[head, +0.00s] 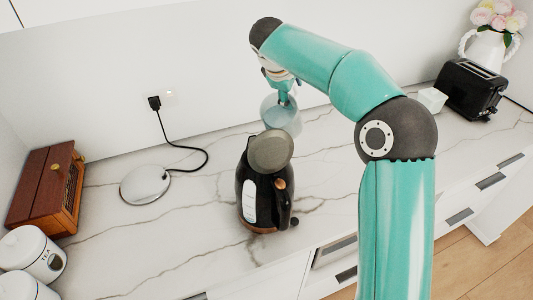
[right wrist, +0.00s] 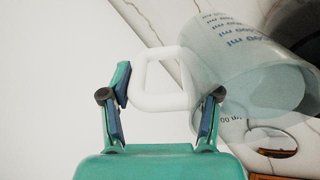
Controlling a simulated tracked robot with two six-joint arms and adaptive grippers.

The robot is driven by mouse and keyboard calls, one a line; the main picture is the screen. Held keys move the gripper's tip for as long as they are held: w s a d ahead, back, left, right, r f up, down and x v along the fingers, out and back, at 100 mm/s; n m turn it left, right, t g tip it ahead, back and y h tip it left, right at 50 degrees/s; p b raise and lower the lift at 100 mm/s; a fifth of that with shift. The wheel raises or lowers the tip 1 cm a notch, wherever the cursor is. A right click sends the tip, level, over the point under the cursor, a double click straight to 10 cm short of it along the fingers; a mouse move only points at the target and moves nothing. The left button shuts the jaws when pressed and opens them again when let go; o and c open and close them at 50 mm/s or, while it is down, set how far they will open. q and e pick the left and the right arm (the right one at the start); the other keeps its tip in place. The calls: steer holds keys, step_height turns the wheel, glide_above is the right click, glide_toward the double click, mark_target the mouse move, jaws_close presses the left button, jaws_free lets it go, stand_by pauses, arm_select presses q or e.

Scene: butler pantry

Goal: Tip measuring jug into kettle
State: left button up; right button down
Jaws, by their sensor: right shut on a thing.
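The black kettle (head: 252,190) stands upright on the counter, off its round base, in the head view. Its grey round lid (head: 270,151) is raised, and its handle (head: 284,203) faces right. The clear measuring jug (head: 281,115) is behind and above the kettle, apart from it. My right gripper (head: 282,90) is above the jug, shut on its handle. In the right wrist view the jug's white loop handle (right wrist: 165,52) lies between the fingers (right wrist: 167,92), and the jug (right wrist: 235,50) shows blue markings. Its exact tilt and contents are hard to tell. My left gripper is out of view.
The round kettle base (head: 145,184) with its black cord lies left of the kettle. A wooden box (head: 42,185) and white canisters (head: 37,250) stand at far left. A black toaster (head: 470,90), a white block (head: 432,100) and a flower jug (head: 487,48) stand at right.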

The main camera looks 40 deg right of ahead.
steer(key=shift+s+a+r+t+h+b, duration=0.1)
steer(key=shift+a+r+t+h+b, duration=0.1)
steer(key=shift+r+h+b, duration=0.25)
steer(key=shift+s+a+r+t+h+b, duration=0.15)
steer(key=shift+r+t+b, duration=0.1)
steer(key=shift+b, duration=0.3)
stand_by(0.5)
steer(key=shift+s+a+r+t+h+b, duration=0.15)
steer(key=shift+r+h+b, duration=0.15)
steer(key=shift+b, duration=0.35)
steer(key=shift+w+a+r+t+h+b, duration=0.15)
steer(key=shift+h+b, duration=0.25)
steer(key=shift+b, duration=0.2)
stand_by(0.4)
steer(key=shift+s+a+r+t+h+b, duration=0.35)
steer(key=shift+r+h+b, duration=0.25)
steer(key=shift+b, duration=0.45)
stand_by(1.7)
steer(key=shift+a+r+b, duration=0.25)
steer(key=shift+b, duration=0.05)
steer(key=shift+s+a+r+h+b, duration=0.2)
steer(key=shift+a+r+h+b, duration=0.1)
steer(key=shift+h+b, duration=0.35)
stand_by(1.2)
